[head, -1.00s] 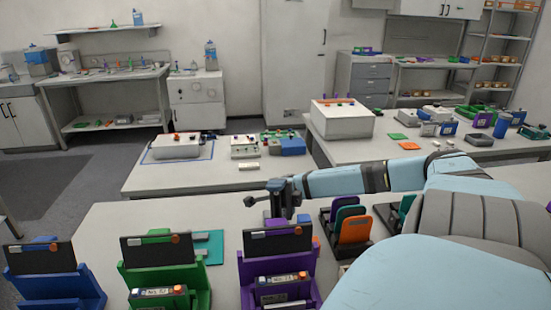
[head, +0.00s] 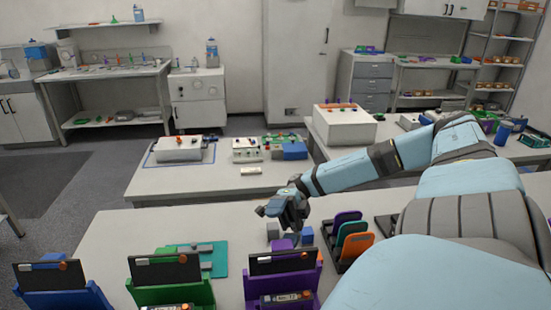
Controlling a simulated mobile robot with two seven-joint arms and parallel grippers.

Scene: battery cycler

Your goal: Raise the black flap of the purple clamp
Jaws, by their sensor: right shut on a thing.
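The purple clamp (head: 312,284) stands at the bottom centre of the head view, cut off by the lower edge. Its black flap (head: 284,263) stands up at a tilt, with a small orange knob at its top right. A pale battery module sits in the clamp below the flap. My right gripper (head: 284,212) is above and behind the flap, pointing down, visibly apart from the flap. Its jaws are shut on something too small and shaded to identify. My left gripper is not in view.
A green clamp (head: 202,293) and a blue clamp (head: 88,297) stand to the left with similar black flaps. A teal mat (head: 213,259) lies behind the green one. A black rack (head: 337,265) with coloured plates is right of the purple clamp. The table (head: 130,225) is clear at the back left.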

